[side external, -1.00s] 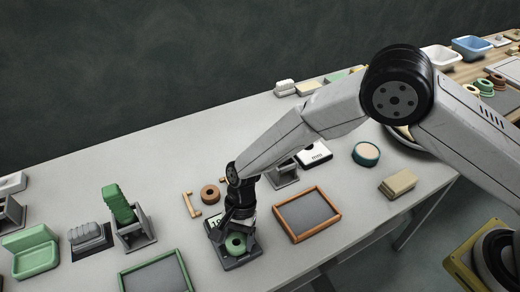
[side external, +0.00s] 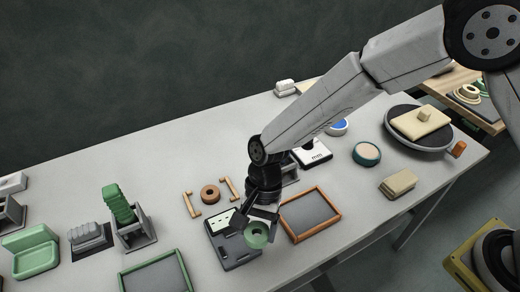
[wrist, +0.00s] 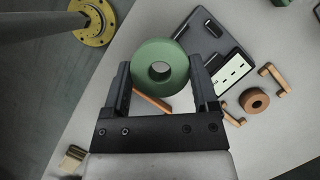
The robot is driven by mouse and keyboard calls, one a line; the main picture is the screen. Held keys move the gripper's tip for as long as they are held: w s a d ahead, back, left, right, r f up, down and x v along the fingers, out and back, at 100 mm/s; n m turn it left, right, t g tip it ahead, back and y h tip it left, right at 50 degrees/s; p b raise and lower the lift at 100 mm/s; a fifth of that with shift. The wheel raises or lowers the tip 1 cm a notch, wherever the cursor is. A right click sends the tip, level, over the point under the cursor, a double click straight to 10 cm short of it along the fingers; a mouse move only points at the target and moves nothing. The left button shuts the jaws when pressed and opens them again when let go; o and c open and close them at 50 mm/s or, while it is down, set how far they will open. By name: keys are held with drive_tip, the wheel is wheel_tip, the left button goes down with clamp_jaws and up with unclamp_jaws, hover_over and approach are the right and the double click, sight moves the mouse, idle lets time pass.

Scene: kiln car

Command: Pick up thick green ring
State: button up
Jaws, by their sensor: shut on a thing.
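The thick green ring (wrist: 161,67) sits between the two fingers of my gripper (wrist: 162,85) in the wrist view, with its hole facing the camera. In the side view my gripper (side external: 252,222) points down, shut on the green ring (side external: 257,236). The ring appears off the table, beside the right edge of a dark grey holder (side external: 237,254). The holder also shows in the wrist view (wrist: 234,45) and has no ring on it.
A wooden-framed tray (side external: 310,213) lies close to the right of my gripper. A brown ring (side external: 209,194) lies between two wooden handles behind the holder. A green-framed tray (side external: 155,275) is at front left. A round turntable (side external: 440,143) with a beige block stands at right.

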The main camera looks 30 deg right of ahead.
drive_tip(key=s+d+r, duration=0.3)
drive_tip(key=s+d, duration=0.2)
drive_tip(key=s, duration=0.2)
drive_tip(key=shift+r, duration=0.35)
drive_tip(key=shift+d, duration=0.1)
idle(0.4)
